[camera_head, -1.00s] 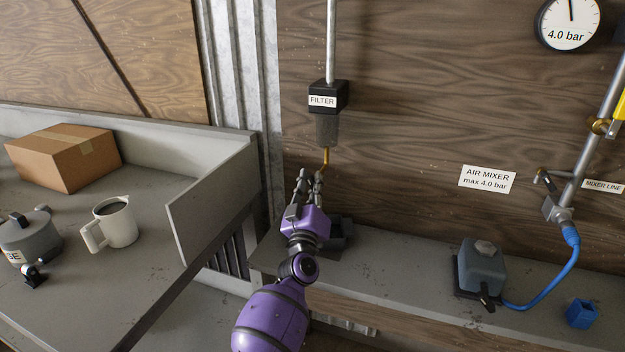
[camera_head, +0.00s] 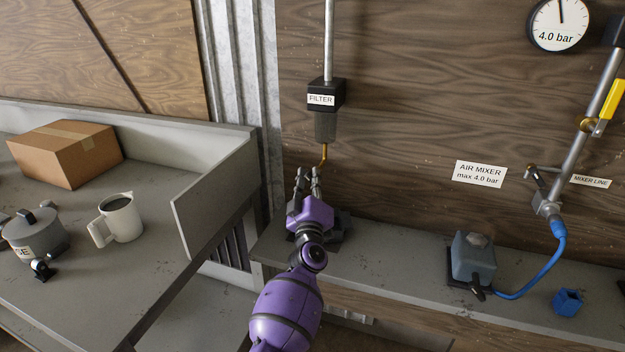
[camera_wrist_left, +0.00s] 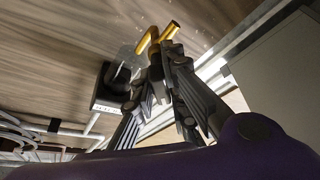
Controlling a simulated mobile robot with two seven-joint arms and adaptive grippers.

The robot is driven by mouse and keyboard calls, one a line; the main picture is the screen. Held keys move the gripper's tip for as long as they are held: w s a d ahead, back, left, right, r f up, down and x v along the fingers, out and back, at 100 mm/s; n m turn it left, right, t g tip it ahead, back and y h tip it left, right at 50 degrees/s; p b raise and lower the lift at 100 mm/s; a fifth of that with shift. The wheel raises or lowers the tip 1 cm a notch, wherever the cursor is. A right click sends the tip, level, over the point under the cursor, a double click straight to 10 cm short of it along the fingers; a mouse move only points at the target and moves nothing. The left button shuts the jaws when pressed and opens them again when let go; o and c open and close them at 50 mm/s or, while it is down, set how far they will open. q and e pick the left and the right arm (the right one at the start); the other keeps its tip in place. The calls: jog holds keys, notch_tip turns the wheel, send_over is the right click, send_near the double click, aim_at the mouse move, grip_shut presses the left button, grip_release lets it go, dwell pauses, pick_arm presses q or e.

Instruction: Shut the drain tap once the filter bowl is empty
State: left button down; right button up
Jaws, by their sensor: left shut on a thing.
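The filter (camera_head: 324,96) is a black block labelled FILTER on the wood wall, under a vertical pipe. Its grey bowl (camera_head: 325,127) hangs below; I cannot tell whether any liquid is inside. The brass drain tap (camera_head: 323,155) comes out under the bowl, and it also shows in the left wrist view (camera_wrist_left: 147,40). My left gripper (camera_head: 308,176) is just below the tap. In the left wrist view its fingers (camera_wrist_left: 164,62) are closed together on the brass part, hiding some of it. My right gripper is in neither view.
A dark object (camera_head: 340,228) sits on the shelf (camera_head: 385,255) behind my left gripper. A mug (camera_head: 121,217) and a cardboard box (camera_head: 66,152) are on the left bench.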

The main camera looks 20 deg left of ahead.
pick_arm(q)
jog(key=c, duration=1.8)
grip_release()
jog(key=shift+o, duration=0.2)
jog(key=shift+s, duration=0.1)
jog(key=v, duration=1.2)
jog(key=shift+f, duration=0.15)
